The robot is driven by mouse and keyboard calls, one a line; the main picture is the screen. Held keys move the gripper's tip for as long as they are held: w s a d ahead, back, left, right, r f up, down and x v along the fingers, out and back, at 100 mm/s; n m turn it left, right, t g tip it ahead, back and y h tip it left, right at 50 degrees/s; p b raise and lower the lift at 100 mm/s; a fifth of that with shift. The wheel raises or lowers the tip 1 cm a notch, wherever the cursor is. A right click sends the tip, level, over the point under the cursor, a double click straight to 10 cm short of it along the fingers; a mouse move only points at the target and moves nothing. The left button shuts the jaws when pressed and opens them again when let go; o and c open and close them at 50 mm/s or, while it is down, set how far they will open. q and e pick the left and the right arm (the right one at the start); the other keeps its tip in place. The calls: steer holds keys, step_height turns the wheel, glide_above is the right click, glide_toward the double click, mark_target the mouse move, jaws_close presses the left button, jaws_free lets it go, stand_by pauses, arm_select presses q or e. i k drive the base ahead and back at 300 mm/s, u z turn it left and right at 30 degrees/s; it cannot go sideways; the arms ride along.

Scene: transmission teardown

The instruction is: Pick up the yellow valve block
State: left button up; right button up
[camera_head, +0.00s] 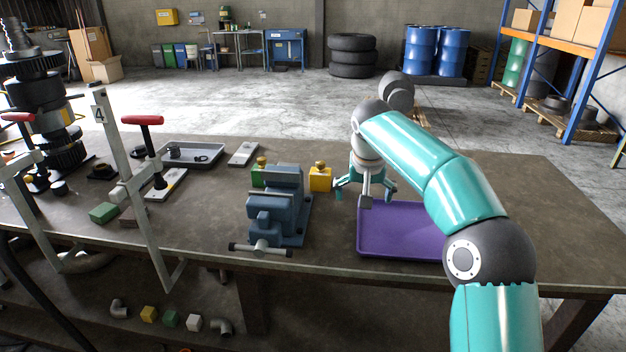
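The yellow valve block (320,180) stands upright on the workbench, just right of the blue-grey vise (275,210). It has a brass-coloured knob on top. My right gripper (365,192) is just to the right of the block, pointing down with its teal fingers spread. It is open, and nothing shows between its fingers. The left finger is close to the block's right side; I cannot tell whether they touch. My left gripper is not in view.
A purple tray (400,252) lies below and right of my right gripper. A green block (258,178) with a brass knob is partly hidden behind the vise. A clamp with a red handle (142,120) stands left. The bench's right end is clear.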

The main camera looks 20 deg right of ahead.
mark_target(320, 181)
steer(key=i, duration=0.85)
steer(key=z, duration=0.05)
